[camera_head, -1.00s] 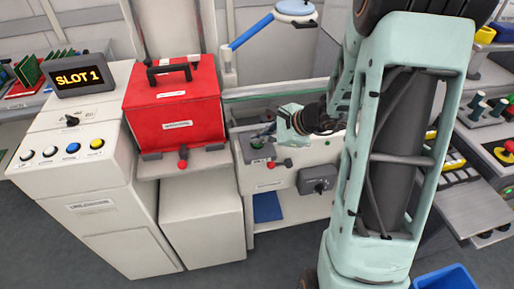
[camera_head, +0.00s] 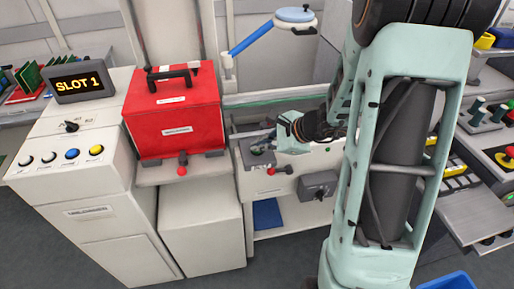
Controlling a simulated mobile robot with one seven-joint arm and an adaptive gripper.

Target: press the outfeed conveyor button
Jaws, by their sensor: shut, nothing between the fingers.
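A small dark control panel (camera_head: 257,158) is on the front of the pale conveyor unit in the middle. A button on it is too small and too covered by my gripper to make out clearly, and I cannot read its label. My gripper (camera_head: 264,145), at the end of the teal arm, is shut and empty. It points down and left, with its tips at or just above this panel. I cannot tell whether the tips touch it.
A red case (camera_head: 172,115) stands left of the panel. A red-knobbed lever (camera_head: 275,171) and a grey switch box (camera_head: 318,185) are close below and right. A cabinet (camera_head: 95,190) at left bears several buttons and a "SLOT 1" display (camera_head: 79,82).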

